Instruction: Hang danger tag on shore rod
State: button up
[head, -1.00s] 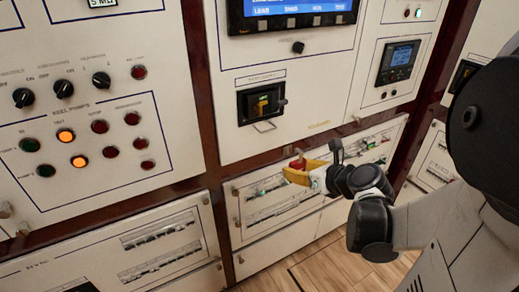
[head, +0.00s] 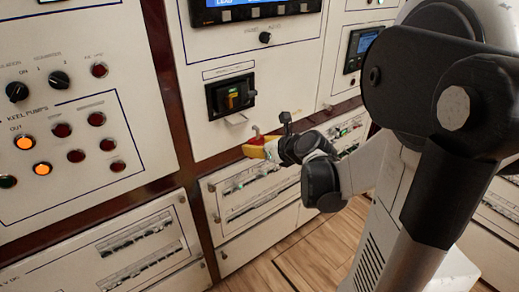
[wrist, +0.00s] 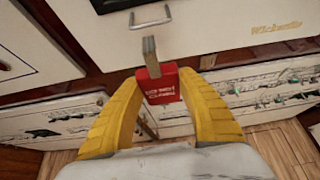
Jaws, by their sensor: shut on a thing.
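The danger tag is a red block with pale lettering (wrist: 162,86) and a grey metal hook or strap (wrist: 150,52) on top. My gripper (wrist: 160,80) is shut on the tag between its yellow fingers. In the head view my gripper (head: 262,150) is below and slightly right of the breaker, and the red tag (head: 257,141) shows only partly. The shore rod appears to be the thin metal U-shaped bar (head: 236,118) under the breaker switch. In the wrist view the bar (wrist: 150,22) lies just beyond the hook's top; they look apart, though depth is hard to judge.
The breaker switch (head: 232,96) with its dark frame sits above the bar. A lower panel with breaker rows (head: 250,190) lies under my gripper. The keel pumps panel (head: 70,140) with lit orange lamps is at left. Wooden floor (head: 320,245) is clear.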

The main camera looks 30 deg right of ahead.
jog(key=shift+w+a+f+b, duration=0.1)
jog(key=shift+w+f+b, duration=0.15)
jog(key=shift+w, duration=1.1)
jog(key=shift+w+f+b, duration=0.1)
jog(key=shift+w+b, duration=0.2)
jog(key=shift+w, duration=1.1)
jog(key=shift+w+a+f+b, duration=0.1)
jog(key=shift+w+f+b, duration=0.15)
jog(key=shift+w, duration=1.1)
jog(key=o, duration=1.2)
